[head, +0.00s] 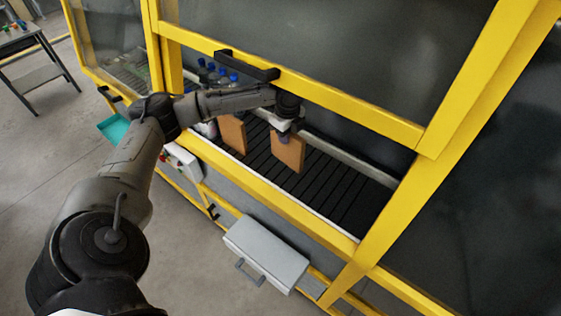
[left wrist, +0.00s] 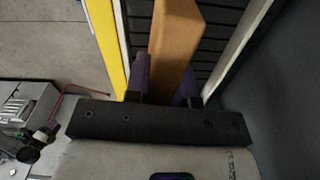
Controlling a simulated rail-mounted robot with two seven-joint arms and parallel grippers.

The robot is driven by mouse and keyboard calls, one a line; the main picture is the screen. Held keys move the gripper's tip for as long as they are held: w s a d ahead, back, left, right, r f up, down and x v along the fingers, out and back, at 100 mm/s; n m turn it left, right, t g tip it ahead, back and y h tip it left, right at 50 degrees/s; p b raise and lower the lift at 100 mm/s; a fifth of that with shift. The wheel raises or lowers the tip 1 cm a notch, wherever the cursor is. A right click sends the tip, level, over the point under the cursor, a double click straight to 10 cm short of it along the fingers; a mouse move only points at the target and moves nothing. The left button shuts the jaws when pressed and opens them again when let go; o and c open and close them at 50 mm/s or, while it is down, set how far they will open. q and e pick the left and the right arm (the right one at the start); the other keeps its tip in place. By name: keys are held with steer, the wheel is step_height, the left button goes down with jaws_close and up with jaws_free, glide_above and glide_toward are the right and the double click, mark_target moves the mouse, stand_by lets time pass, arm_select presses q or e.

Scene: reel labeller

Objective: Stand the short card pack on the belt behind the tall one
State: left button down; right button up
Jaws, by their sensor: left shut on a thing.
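My left gripper (head: 284,137) is shut on a brown card pack (head: 289,153), which I take to be the short one. It hangs or stands over the black belt (head: 330,184); I cannot tell whether its lower edge touches. In the left wrist view the pack (left wrist: 174,45) sits between the two purple fingers of the gripper (left wrist: 165,85). The other brown card pack (head: 232,134) stands upright on the belt, to the left of the held one and apart from it. The arm hides part of its top. My right gripper is not in view.
A yellow frame (head: 330,107) crosses above the belt, with a dark handle (head: 247,66) on it close to my arm. Blue-capped bottles (head: 222,75) stand behind the arm. The belt to the right of the held pack is clear. A grey box (head: 265,254) sits below.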

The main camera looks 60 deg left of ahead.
arm_select(q)
steer(key=a, duration=0.2)
steer(key=a+n, duration=0.1)
steer(key=shift+w+a+f, duration=0.1)
steer(key=shift+f, duration=0.2)
step_height(320, 180, down, 9)
steer(key=shift+f, duration=0.15)
steer(key=shift+a+f, duration=0.1)
steer(key=c, duration=1)
jaws_free()
steer(key=shift+o, duration=0.2)
step_height(320, 180, up, 8)
steer(key=shift+f, duration=0.1)
